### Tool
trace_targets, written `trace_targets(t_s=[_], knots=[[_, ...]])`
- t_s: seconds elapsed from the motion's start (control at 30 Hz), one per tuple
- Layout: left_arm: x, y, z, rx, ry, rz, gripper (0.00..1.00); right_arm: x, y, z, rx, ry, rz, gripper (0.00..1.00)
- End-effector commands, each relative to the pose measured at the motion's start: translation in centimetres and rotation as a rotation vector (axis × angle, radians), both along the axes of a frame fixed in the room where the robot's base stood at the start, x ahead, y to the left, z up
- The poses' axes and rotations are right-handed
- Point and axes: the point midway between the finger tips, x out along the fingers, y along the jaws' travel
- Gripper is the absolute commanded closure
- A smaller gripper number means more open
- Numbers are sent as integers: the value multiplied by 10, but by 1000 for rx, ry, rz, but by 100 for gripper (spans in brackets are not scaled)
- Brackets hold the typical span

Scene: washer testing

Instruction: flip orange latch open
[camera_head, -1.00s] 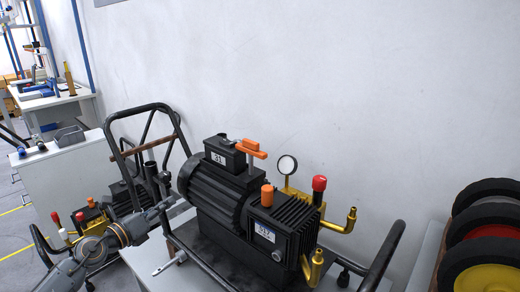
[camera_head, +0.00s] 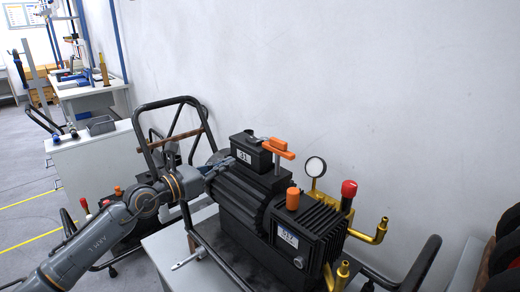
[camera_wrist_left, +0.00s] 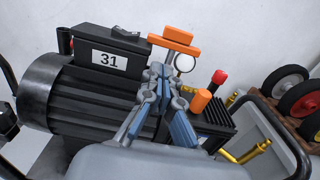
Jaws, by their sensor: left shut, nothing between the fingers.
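The orange latch (camera_head: 278,148) sits on top of the black motor, beside the black box (camera_head: 247,150) labelled 31. In the left wrist view the orange latch (camera_wrist_left: 175,39) is just beyond my fingertips, at the upper middle. My left gripper (camera_wrist_left: 160,70) is shut and empty, with its blue-grey fingers together. In the head view my left gripper (camera_head: 226,163) is at the left side of the labelled box, with the arm coming in from the lower left. I cannot tell whether the fingertips touch anything. My right gripper does not show.
The motor and pump (camera_head: 262,205) stand on a grey table inside a black tube frame (camera_head: 420,265). A pressure gauge (camera_head: 315,167), a red knob (camera_head: 349,188) and an orange cap (camera_head: 293,198) stand up near the latch. Wheels (camera_head: 503,265) are at the far right.

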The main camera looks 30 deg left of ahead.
Motion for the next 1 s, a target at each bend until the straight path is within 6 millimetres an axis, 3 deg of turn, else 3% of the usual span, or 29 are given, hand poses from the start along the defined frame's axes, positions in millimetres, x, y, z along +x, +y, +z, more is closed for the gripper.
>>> trace_targets(t_s=[0.6,0.8,1.0], knots=[[90,-32,3,-5,-2,0,100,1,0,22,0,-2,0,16],[109,-39,1,-1,-1,-1,100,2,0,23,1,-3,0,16],[114,-40,0,0,0,-1,100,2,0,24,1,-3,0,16]])
